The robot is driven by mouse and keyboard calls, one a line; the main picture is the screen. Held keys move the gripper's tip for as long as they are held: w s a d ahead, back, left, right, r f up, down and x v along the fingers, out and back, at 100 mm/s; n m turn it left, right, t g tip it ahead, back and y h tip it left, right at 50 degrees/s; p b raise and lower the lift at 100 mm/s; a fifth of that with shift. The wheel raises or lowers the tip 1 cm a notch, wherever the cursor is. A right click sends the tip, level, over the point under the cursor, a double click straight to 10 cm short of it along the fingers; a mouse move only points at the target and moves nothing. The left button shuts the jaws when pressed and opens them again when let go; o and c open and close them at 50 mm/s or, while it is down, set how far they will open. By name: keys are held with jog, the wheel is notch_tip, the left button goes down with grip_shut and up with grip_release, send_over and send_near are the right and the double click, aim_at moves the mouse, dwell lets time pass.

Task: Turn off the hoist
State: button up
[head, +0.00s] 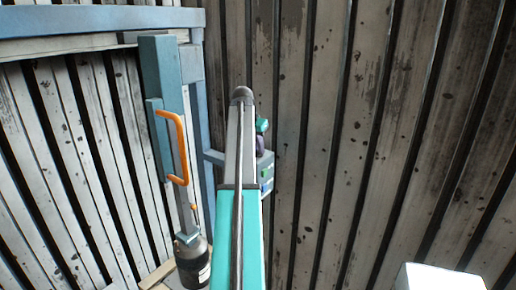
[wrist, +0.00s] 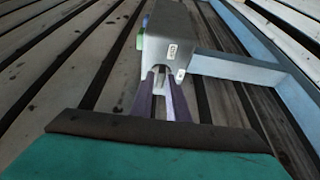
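A grey control box (head: 266,172) is fixed on a bracket beside the blue frame, partly hidden behind my arm in the head view. Green and blue buttons show on its side. In the wrist view the box (wrist: 168,30) is straight ahead, with small white labels on its near faces and green and blue parts at its left edge. My gripper (wrist: 163,78) has two purple fingers standing apart at the box's near end, with a small light-grey piece between them. I cannot tell whether they touch it. In the head view my gripper (head: 260,144) is mostly hidden by my arm.
A blue frame (head: 203,130) stands left of the box. A teal column (head: 165,100) with an orange handle (head: 174,150) and a dark cylinder (head: 194,265) is farther left. Slatted walls (head: 350,120) fill the background. A white block (head: 438,278) is at lower right.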

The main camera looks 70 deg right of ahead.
jog(key=shift+o, duration=1.2)
jog(key=shift+r, duration=0.15)
jog(key=b+v, duration=0.3)
jog(key=v, duration=1)
jog(key=shift+a+r, duration=0.2)
jog(key=shift+f, duration=0.1)
